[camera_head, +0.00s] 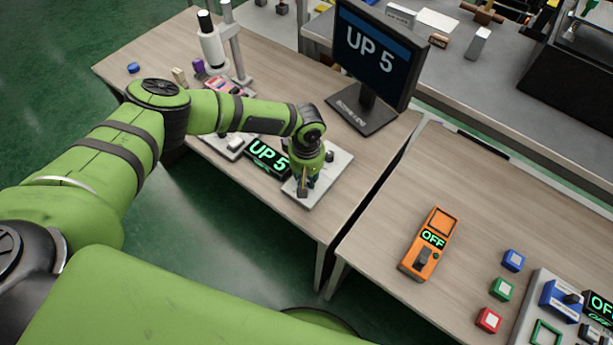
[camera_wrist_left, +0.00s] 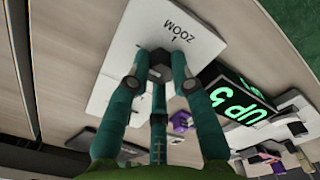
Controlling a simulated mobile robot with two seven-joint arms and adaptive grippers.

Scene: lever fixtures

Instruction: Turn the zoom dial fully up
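The zoom dial (camera_wrist_left: 160,70) is a dark, faceted knob on a pale plate marked "ZOOM" (camera_wrist_left: 188,30) in the left wrist view. The plate also shows in the head view (camera_head: 336,178), on the left table. My left gripper (camera_wrist_left: 163,62) has its teal fingers around the dial, with the tips appearing to touch its sides. In the head view the left gripper (camera_head: 306,178) points down over the plate and largely hides the dial. A small display beside the plate (camera_head: 268,155) and the monitor (camera_head: 374,55) both read "UP 5". My right gripper is not in view.
A microscope-like stand (camera_head: 212,45) is at the back left of the table. On the right table are an orange device (camera_head: 428,243) reading "OFF" and red (camera_head: 488,320), green (camera_head: 502,289) and blue (camera_head: 513,260) buttons. A gap separates the tables.

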